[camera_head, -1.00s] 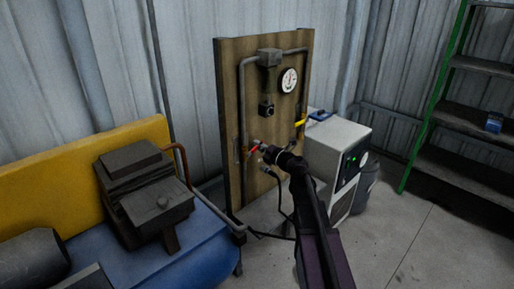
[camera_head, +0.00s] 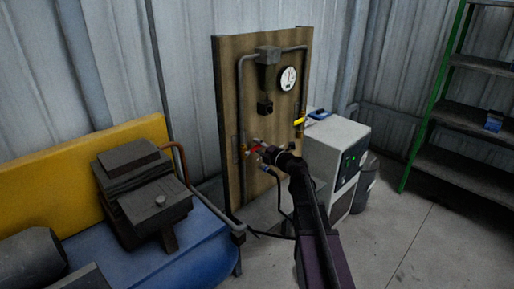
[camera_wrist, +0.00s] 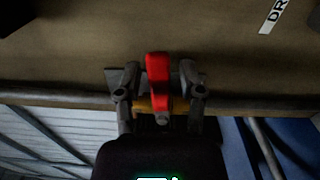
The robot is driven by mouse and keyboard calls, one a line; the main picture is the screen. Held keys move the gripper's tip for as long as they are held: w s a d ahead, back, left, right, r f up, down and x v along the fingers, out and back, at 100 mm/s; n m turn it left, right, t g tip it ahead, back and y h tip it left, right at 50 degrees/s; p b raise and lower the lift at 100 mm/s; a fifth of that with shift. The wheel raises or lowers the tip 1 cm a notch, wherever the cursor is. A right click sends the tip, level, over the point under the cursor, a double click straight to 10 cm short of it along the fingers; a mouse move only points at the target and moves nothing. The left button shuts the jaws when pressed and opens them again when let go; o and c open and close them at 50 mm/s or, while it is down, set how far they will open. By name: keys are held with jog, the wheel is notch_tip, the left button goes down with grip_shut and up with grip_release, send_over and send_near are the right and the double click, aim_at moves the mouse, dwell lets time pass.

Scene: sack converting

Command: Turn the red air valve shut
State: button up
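The red valve handle (camera_head: 255,149) sits on the left pipe of the wooden panel (camera_head: 230,130). In the wrist view the red handle (camera_wrist: 158,75) stands across the pipe, above a brass-coloured valve body (camera_wrist: 145,104). My gripper (camera_head: 262,147) is at the valve. In the wrist view my gripper (camera_wrist: 158,82) has one finger on each side of the handle, with narrow gaps visible on both sides. The gripper looks open around the handle, and no contact shows. Part of the valve is hidden behind my gripper in the head view.
A round gauge (camera_head: 288,78) and a yellow handle (camera_head: 299,122) are on the panel. A white machine (camera_head: 337,150) stands close on the right. A hose (camera_head: 283,195) hangs below the valve.

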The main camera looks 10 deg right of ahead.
jog(key=shift+s, duration=0.1)
dwell(0.3)
jog(key=v, duration=1.2)
